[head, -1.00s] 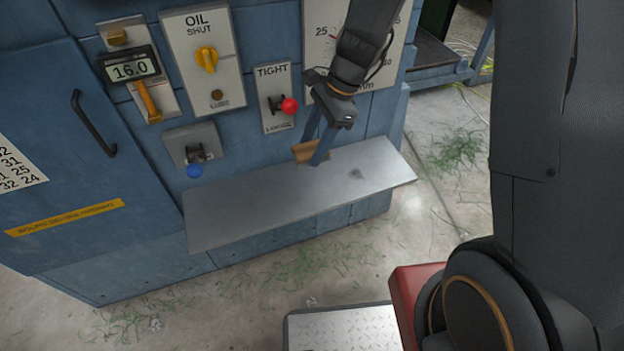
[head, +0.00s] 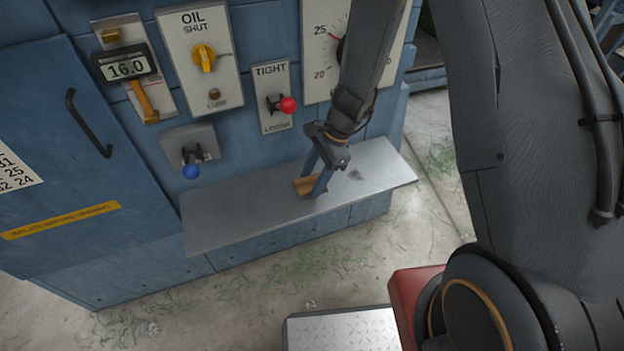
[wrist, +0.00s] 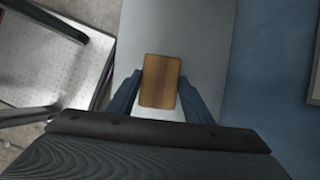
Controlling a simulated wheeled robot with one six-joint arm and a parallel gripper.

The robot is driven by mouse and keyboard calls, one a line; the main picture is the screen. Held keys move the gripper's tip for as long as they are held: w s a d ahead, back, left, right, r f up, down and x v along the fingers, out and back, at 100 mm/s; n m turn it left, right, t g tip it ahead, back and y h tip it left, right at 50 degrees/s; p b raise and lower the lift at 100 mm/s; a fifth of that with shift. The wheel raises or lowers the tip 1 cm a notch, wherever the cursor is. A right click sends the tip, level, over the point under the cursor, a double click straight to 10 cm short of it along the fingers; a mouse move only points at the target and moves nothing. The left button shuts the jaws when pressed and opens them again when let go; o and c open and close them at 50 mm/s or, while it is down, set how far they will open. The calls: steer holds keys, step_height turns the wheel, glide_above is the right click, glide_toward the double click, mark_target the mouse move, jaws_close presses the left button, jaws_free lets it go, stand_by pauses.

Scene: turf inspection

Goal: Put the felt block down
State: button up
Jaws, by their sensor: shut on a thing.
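The felt block is a small brown block (head: 304,188) between the blue fingers of my gripper (head: 312,190). In the wrist view the block (wrist: 161,82) shows its flat brown top, with one finger of my gripper (wrist: 160,95) on each side of it. The fingers are shut on it. The block is low at the grey metal shelf (head: 235,213); I cannot tell whether its underside touches the shelf. The shelf also shows beneath it in the wrist view (wrist: 175,25).
Above the shelf, the blue machine front carries a red-knobbed lever (head: 288,105), a blue-knobbed lever (head: 191,171), a yellow oil valve (head: 204,57) and a gauge (head: 325,50). A dark smudge (head: 355,174) lies on the shelf right of my gripper. The shelf's left part is clear.

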steer(key=o, duration=1.1)
steer(key=shift+f, duration=0.1)
steer(key=v, duration=1.2)
steer(key=shift+p, duration=0.4)
steer(key=s+d+r+n+t+h, duration=0.1)
steer(key=s+d+r+n+h, duration=0.3)
steer(key=s+d+r+n, duration=0.8)
steer(key=s+d+r, duration=0.1)
steer(key=s+d, duration=0.3)
steer(key=shift+s+n, duration=0.3)
steer(key=shift+s, duration=0.1)
steer(key=shift+r, duration=0.1)
